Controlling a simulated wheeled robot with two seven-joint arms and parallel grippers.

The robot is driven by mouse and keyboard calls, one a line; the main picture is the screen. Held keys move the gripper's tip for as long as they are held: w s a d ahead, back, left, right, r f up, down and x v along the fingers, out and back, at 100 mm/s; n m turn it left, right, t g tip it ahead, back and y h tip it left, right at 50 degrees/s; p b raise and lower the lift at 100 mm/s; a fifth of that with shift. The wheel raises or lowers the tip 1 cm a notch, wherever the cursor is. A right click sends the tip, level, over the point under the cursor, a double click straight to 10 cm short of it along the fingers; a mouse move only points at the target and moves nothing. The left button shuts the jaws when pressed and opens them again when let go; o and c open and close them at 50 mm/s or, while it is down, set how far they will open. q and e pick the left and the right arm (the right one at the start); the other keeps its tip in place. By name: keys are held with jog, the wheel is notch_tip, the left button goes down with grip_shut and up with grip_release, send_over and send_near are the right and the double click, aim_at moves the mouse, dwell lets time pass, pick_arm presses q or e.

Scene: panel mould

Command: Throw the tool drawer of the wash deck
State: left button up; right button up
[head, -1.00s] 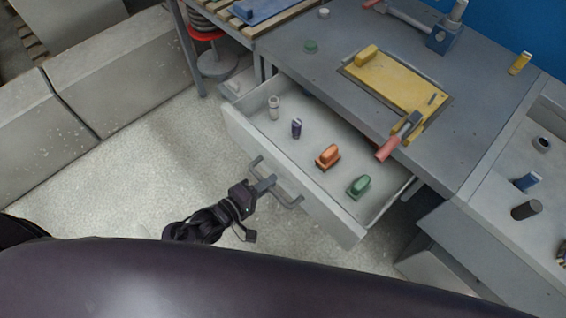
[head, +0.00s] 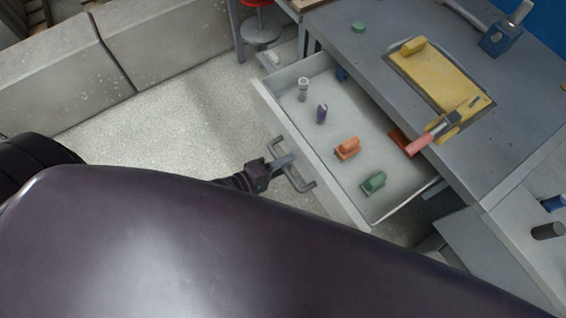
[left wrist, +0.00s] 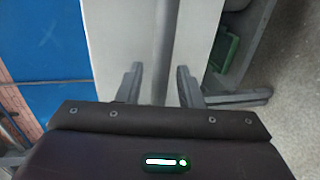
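The tool drawer (head: 318,150) is a pale grey drawer standing pulled out from under the grey deck (head: 405,20). Its bar handle (head: 301,187) sits on the front face. My left gripper (head: 283,162) is at the handle, its fingers around the bar. In the left wrist view, the two fingers (left wrist: 160,88) stand apart with a grey strip between them; contact is hard to make out there. Inside the drawer are a white cylinder (head: 303,88), a purple one (head: 321,113), an orange block (head: 347,148) and a green block (head: 374,182). My right gripper is out of view.
A yellow plate (head: 440,80) with a red-handled clamp (head: 425,142) lies on the deck. A side counter (head: 530,205) stands at right. Low concrete blocks (head: 160,40) line the left. Speckled floor (head: 170,130) is clear before the drawer.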

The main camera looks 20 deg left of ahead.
pick_arm(q)
jog(key=v, duration=0.7)
jog(key=shift+s+a, duration=0.25)
jog(key=shift+s, duration=0.1)
dwell(0.4)
